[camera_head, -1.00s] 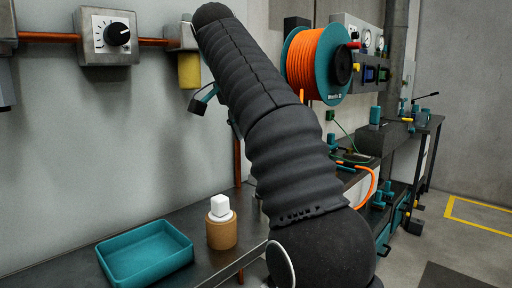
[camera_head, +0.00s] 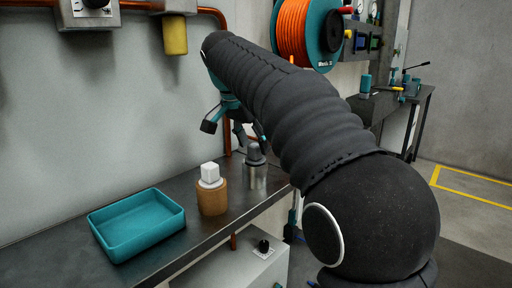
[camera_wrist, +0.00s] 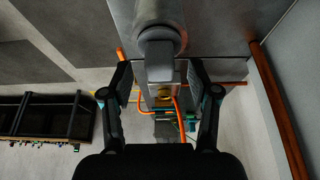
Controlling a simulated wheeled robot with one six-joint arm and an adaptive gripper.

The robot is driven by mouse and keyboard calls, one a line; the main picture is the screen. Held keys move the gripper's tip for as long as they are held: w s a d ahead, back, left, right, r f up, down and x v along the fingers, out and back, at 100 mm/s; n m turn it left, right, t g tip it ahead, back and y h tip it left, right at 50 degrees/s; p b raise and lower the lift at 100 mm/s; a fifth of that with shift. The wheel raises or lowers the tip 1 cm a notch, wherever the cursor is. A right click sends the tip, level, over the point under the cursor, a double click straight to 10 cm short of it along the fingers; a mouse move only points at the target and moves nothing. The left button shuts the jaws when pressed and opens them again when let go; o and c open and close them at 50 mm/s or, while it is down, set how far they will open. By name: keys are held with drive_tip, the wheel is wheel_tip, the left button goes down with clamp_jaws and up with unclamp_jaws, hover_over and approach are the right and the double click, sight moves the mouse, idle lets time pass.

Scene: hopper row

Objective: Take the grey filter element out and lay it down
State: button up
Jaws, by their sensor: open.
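The grey filter element (camera_head: 254,152) stands upright in a silver metal cup (camera_head: 255,177) on the dark bench; its lower part is hidden inside the cup. My gripper (camera_head: 233,122) is open and empty, above and just behind the element in the head view, partly hidden by my arm. In the wrist view the element (camera_wrist: 159,52) lies ahead, between the lines of the two spread fingers of my gripper (camera_wrist: 159,72). I cannot tell the remaining gap. A teal tray (camera_head: 137,249) lies empty at the left of the bench.
A tan cup (camera_head: 212,201) with a white block-topped element (camera_head: 209,172) stands between tray and silver cup. A yellow cylinder (camera_head: 175,36) hangs on the wall above. A copper pipe (camera_head: 226,125) runs down behind the bench. A control box (camera_head: 240,272) sits below the front edge.

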drive_tip(key=shift+x, duration=0.95)
clamp_jaws()
